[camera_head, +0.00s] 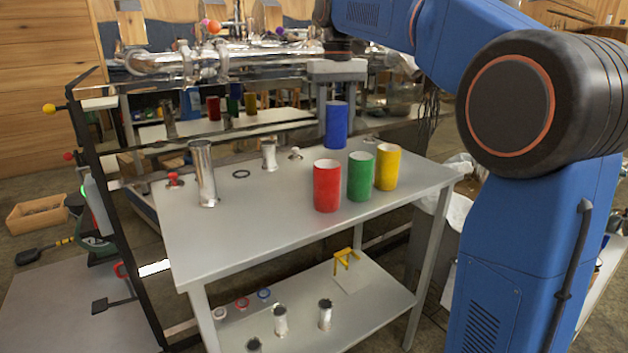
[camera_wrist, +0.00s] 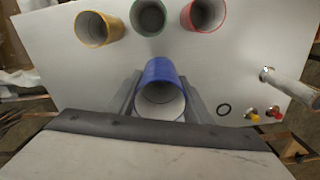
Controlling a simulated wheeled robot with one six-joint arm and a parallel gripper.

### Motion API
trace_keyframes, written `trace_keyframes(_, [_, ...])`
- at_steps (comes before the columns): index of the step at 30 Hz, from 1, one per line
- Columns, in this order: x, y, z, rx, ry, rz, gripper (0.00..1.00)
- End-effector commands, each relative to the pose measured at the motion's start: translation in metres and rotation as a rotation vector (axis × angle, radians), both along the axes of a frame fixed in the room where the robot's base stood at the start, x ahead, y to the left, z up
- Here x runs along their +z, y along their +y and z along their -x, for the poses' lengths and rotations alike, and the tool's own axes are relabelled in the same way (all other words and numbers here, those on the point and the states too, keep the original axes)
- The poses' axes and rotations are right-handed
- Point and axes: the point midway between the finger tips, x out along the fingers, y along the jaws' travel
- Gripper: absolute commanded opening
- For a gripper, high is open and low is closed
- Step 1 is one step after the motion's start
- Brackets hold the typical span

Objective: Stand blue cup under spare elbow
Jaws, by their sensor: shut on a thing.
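The blue cup (camera_head: 336,126) is upright near the back of the grey table (camera_head: 255,225). My gripper (camera_wrist: 159,90) is shut on it, with one finger on each side in the wrist view. In the head view the gripper comes down from above and behind the cup. I cannot tell whether the cup's base touches the tabletop. No piece is clearly the spare elbow. Shiny metal piping with bends (camera_head: 165,63) runs behind the table.
Red (camera_head: 327,186), green (camera_head: 360,176) and yellow (camera_head: 387,167) cups stand close together in front of the blue cup. The front-left tabletop is clear. A lower shelf (camera_head: 360,305) holds small parts.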

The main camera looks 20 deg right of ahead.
Motion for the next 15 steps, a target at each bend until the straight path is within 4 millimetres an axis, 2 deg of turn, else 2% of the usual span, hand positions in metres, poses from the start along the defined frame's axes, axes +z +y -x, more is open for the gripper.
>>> trace_keyframes(9, [-0.046,0.000,0.001,0.000,0.002,0.000,0.22])
trace_keyframes(15, [-0.062,0.000,0.001,0.000,0.000,0.000,0.22])
